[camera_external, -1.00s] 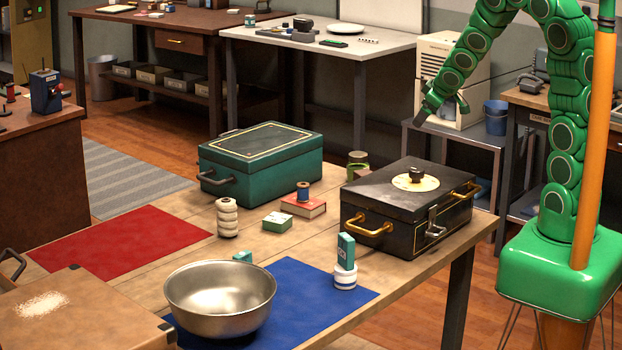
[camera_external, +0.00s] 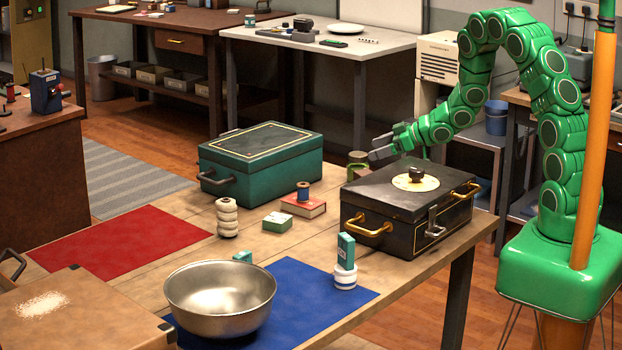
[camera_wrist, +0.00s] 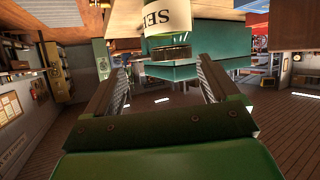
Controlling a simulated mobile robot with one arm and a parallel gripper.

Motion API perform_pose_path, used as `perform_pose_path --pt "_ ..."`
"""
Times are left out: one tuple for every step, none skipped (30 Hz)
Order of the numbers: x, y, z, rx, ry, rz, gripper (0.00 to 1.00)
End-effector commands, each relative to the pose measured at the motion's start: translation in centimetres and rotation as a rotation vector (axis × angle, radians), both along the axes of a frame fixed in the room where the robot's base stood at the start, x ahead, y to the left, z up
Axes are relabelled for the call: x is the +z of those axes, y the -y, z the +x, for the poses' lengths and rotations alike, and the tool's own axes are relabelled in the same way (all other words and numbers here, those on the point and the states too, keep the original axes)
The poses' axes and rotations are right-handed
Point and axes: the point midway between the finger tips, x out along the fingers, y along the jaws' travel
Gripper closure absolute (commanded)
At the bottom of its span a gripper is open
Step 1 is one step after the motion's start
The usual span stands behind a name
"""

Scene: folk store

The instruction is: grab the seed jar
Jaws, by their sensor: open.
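The seed jar (camera_external: 357,161) is a small greenish jar with a lid, standing near the far edge of the wooden table, behind the black box. Its lower part is partly hidden by that box. In the wrist view the jar (camera_wrist: 167,18) shows at top centre, with a cream label with part of a word and a dark lid, and its far end is cut off by the frame. My gripper (camera_external: 381,147) is open, just right of and slightly above the jar in the external view. In the wrist view its two fingers (camera_wrist: 160,78) are spread wide with nothing between them; the jar lies beyond the tips.
The black box (camera_external: 405,208) with a dial and brass handles stands close below my gripper. A teal box (camera_external: 262,163) is left of the jar. A red book (camera_external: 304,207) with a blue spool lies nearby. A steel bowl (camera_external: 220,300) is at the front.

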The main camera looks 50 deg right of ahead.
Motion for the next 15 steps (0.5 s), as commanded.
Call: perform_pose_path --pt "-0.5 -0.3 -0.1 0.015 0.007 0.026 0.12" --pt "-0.5 -0.5 -0.1 0.025 0.014 0.040 0.12" --pt "-0.6 -0.8 -0.2 0.035 0.021 0.057 0.12" --pt "-0.7 -0.9 -0.2 0.042 0.026 0.066 0.12" --pt "-0.8 -1.1 -0.3 0.048 0.028 0.076 0.12" --pt "-0.9 -1.3 -0.3 0.053 0.032 0.084 0.12" --pt "-0.9 -1.4 -0.3 0.057 0.035 0.091 0.12" --pt "-0.9 -1.4 -0.3 0.059 0.036 0.095 0.12" --pt "-1.0 -1.6 -0.2 0.062 0.039 0.099 0.12" --pt "-1.0 -1.7 -0.1 0.063 0.039 0.100 0.12" --pt "-1.1 -1.8 0.0 0.064 0.040 0.101 0.12" --pt "-1.2 -2.0 0.3 0.065 0.039 0.101 0.12" --pt "-1.3 -2.1 0.5 0.064 0.039 0.100 0.12" --pt "-1.4 -2.2 0.7 0.064 0.038 0.099 0.12" --pt "-1.5 -2.4 1.0 0.063 0.039 0.099 0.12"
